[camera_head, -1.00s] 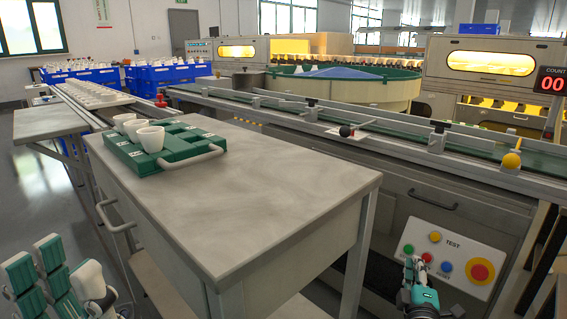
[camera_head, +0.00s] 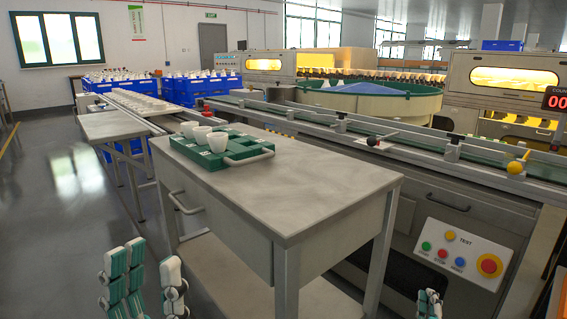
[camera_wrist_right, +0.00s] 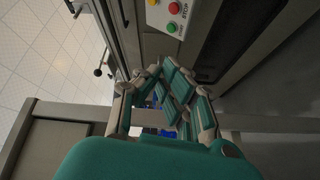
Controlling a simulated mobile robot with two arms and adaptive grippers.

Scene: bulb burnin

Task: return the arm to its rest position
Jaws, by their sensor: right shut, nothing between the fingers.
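My right gripper (camera_head: 429,303) shows only its fingertips at the bottom edge of the head view, below the test panel and apart from it. In the right wrist view its teal-padded fingers (camera_wrist_right: 174,92) are closed together with nothing between them. My left gripper (camera_head: 150,278) is at the bottom left of the head view, fingers pointing up. A gap shows between its fingers, and it is empty. The arms themselves are mostly out of view.
The test panel (camera_head: 460,255) has yellow, green, red and blue buttons and a large red knob. A grey table (camera_head: 310,190) carries a green tray (camera_head: 210,163) with white cups. A conveyor (camera_head: 400,149) runs behind. Open floor (camera_head: 60,220) lies left.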

